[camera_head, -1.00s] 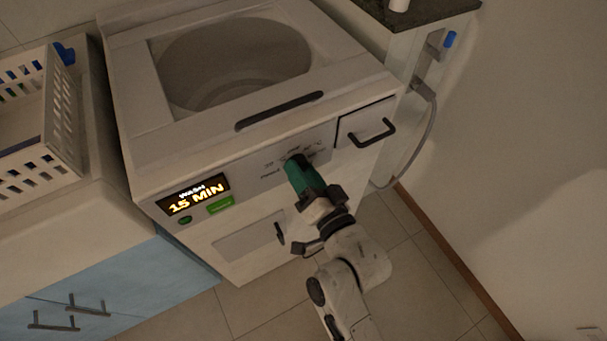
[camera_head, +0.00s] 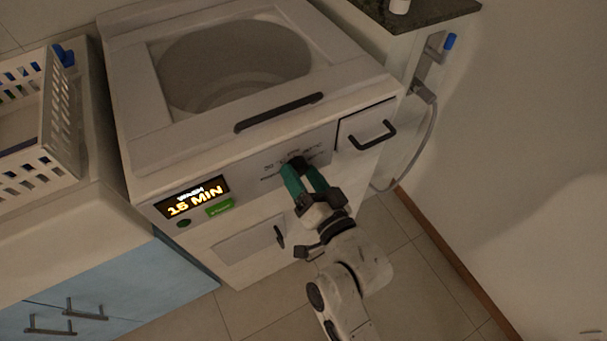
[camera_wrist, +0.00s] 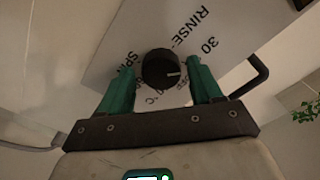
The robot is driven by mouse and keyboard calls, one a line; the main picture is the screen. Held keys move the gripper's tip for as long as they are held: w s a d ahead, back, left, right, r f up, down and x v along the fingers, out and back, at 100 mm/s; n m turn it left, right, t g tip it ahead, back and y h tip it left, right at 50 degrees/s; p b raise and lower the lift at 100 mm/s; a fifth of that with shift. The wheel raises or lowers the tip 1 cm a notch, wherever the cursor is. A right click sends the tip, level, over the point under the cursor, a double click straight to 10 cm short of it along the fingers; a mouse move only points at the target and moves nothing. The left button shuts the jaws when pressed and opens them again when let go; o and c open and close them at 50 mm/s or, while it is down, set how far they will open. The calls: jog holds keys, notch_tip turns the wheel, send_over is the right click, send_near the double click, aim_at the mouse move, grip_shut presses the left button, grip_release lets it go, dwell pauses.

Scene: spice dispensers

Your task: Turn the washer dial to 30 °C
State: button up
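The washer dial (camera_wrist: 162,68) is a round black knob with a white mark, seen in the wrist view between my gripper's green fingers. The mark points to the right of that picture. A printed "30" (camera_wrist: 210,44) is up and right of the knob, with "RINSE" above it and "SPIN" and a "°C" on the other side. My gripper (camera_wrist: 161,78) is open, one finger on each side of the dial, with gaps visible. In the head view my gripper (camera_head: 299,166) is at the front panel of the washer (camera_head: 160,150), and its fingers partly hide the dial.
A black drawer handle (camera_head: 374,136) is right of the dial. A white basket (camera_head: 62,120) stands on the left counter. Floor is clear at lower right.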

jog(key=shift+o, duration=0.5)
jog(key=b+v, duration=0.1)
jog(key=v, duration=1)
jog(key=shift+w+d, duration=0.1)
jog(key=shift+w, duration=0.05)
jog(key=s+d+f+n+g+h+p, duration=0.1)
jog(key=s+d+f+g+h+p, duration=0.2)
jog(key=d, duration=0.4)
jog(key=s+d+f+n+g+h+p, duration=0.1)
jog(key=s+d+f+g+h+p, duration=0.2)
jog(key=d, duration=0.4)
jog(key=s+d+r+m+g+h+p, duration=0.1)
jog(key=s+d+g+h+p, duration=0.2)
jog(key=s+d+g, duration=0.5)
jog(key=s+d+h, duration=0.1)
jog(key=s+d, duration=0.1)
jog(key=s, duration=0.1)
jog(key=shift+s+d+r, duration=0.2)
jog(key=shift+s+r, duration=0.1)
